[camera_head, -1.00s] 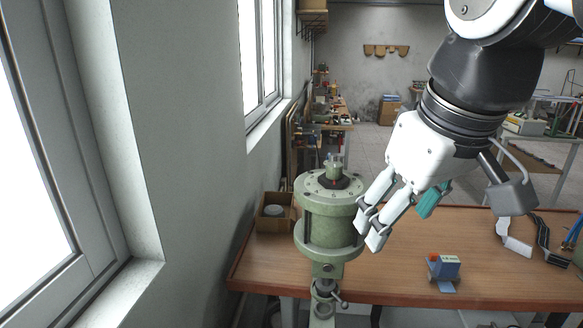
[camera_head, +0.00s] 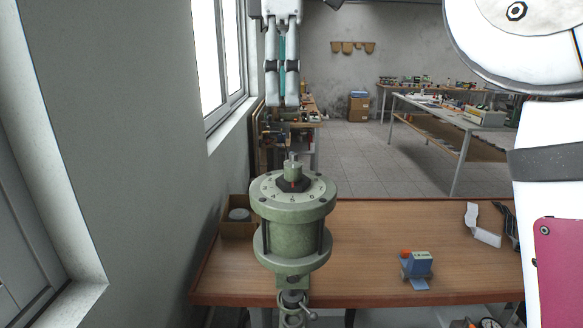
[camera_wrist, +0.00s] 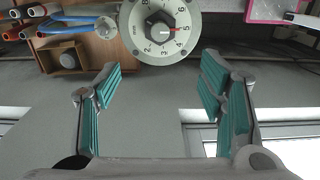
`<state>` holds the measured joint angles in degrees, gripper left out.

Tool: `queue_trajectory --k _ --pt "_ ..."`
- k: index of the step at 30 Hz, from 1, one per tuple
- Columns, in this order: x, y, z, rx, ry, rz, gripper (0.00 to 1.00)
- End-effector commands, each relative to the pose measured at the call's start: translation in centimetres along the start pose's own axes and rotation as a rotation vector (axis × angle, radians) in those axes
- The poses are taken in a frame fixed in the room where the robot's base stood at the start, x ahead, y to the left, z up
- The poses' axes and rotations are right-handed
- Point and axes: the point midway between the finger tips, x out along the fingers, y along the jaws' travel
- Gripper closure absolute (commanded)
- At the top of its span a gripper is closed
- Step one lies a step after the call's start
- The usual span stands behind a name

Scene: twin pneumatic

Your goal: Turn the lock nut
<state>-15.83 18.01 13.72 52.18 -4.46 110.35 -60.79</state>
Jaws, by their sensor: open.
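The lock nut (camera_head: 293,184) is a dark hexagonal nut on top of the green cylinder (camera_head: 291,232), at the centre of a numbered dial (camera_head: 268,192). A green stem (camera_head: 293,168) rises from it, and a small red pointer shows beside it. My gripper (camera_head: 283,104) points down above the nut, with a clear gap, in the head view. In the wrist view my gripper (camera_wrist: 163,85) is open and empty, with teal pads. The nut (camera_wrist: 160,30) and dial (camera_wrist: 186,17) lie at the top of that view, beyond the fingertips.
The cylinder stands at the front of a wooden table (camera_head: 370,240). A blue device (camera_head: 417,266) and a white bracket (camera_head: 480,226) lie to the right.

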Motion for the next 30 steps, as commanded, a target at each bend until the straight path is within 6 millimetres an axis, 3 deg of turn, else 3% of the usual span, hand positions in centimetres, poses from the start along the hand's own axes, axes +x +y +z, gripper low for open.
queue_trajectory --k 8,24,30 --pt "2.5 -0.1 0.1 0.000 -0.002 -0.002 0.37" --pt "11.5 -0.2 0.1 0.001 -0.001 -0.001 0.37" --pt "13.3 -0.1 0.1 0.002 0.000 0.000 0.37"
